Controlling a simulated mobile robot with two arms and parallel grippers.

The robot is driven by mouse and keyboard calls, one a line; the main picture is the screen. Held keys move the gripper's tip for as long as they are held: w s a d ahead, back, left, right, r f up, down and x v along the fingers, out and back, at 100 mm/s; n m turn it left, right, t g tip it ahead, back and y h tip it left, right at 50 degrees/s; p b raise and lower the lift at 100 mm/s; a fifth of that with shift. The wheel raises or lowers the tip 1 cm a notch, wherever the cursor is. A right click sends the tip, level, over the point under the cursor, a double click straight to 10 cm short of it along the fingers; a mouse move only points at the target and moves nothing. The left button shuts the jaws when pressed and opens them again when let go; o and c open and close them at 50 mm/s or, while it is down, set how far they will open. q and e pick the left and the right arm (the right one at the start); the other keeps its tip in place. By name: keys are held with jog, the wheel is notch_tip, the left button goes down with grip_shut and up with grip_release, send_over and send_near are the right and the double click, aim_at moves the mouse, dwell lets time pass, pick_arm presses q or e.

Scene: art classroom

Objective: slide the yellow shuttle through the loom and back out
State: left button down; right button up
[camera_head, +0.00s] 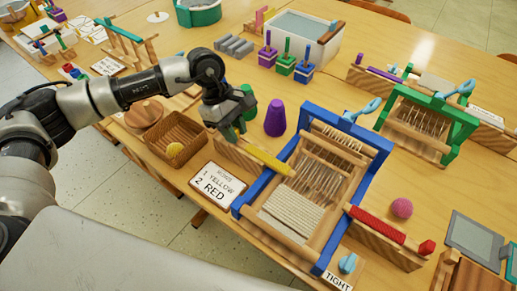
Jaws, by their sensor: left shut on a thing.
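The blue-framed loom (375,157) stands on the table right of centre, with pale threads strung across it and a woven white part at its near end. The yellow shuttle (265,157) lies slantwise at the loom's left side. Its right tip reaches over the blue left rail to the threads; I cannot tell how far it is between them. My left gripper (233,135) is shut on the left end of the yellow shuttle, above a wooden rest (233,153). My right gripper is not in view.
A red shuttle (376,223) lies on a wooden rest right of the loom. A purple cone (275,118) stands behind the shuttle. A green loom (462,130) stands at right.

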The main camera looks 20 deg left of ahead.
pick_arm(q)
jog(key=a, duration=0.1)
jog(key=w+a, duration=0.1)
jog(key=a, duration=0.1)
jog(key=shift+w+a+f+b, duration=0.15)
jog(key=shift+a+b, duration=0.1)
jog(key=shift+b, duration=0.15)
jog(key=shift+w+a, duration=0.15)
jog(key=shift+a, duration=0.2)
jog(key=shift+r, duration=0.25)
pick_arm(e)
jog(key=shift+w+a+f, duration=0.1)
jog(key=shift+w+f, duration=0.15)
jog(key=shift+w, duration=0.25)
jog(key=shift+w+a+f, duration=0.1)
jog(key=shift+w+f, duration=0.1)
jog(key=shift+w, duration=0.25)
pick_arm(q)
jog(key=c, duration=1)
grip_release()
jog(key=shift+a+f, duration=0.1)
jog(key=shift+a, duration=0.05)
jog(key=shift+o, duration=0.2)
